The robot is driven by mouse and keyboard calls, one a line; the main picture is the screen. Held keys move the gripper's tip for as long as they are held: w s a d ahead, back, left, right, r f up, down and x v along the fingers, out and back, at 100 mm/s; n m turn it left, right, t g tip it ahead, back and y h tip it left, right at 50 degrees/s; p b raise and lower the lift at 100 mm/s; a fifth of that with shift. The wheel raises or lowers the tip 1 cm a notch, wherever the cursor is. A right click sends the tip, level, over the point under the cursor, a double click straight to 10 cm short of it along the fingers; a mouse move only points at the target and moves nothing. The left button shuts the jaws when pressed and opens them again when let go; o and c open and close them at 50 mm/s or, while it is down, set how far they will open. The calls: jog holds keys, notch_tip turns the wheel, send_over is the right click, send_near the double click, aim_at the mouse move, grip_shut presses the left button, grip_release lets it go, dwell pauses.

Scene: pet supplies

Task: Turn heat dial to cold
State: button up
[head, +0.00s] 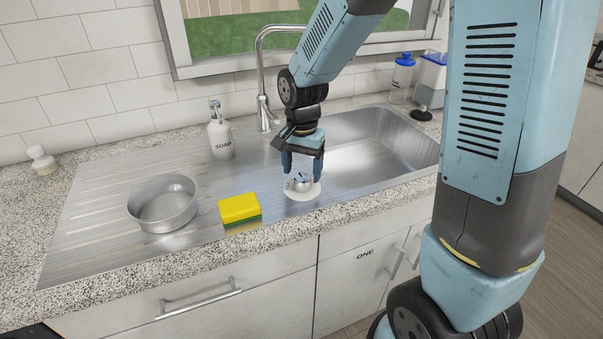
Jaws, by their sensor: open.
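In the head view, a small silvery dial (301,184) sits on a round white plate (313,193) on the steel drainer, just left of the sink basin. I take this to be the heat dial; its markings and setting are too small to read. My gripper (302,168) points down right over it, with its two blue fingers apart. The fingertips are at about the height of the dial's top. I cannot tell whether they touch it. Nothing shows held between them.
A yellow and green sponge (239,209) and a metal bowl (164,204) stand left of the dial. A soap bottle (220,137) and the tall faucet (262,80) stand behind. The sink basin (375,150) is to the right. Blue-lidded containers (402,75) stand at the back right.

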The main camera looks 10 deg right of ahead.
jog(key=shift+f, duration=1)
jog(key=shift+c, duration=0.4)
jog(key=c, duration=0.9)
jog(key=shift+a, duration=0.15)
jog(key=shift+c, duration=0.4)
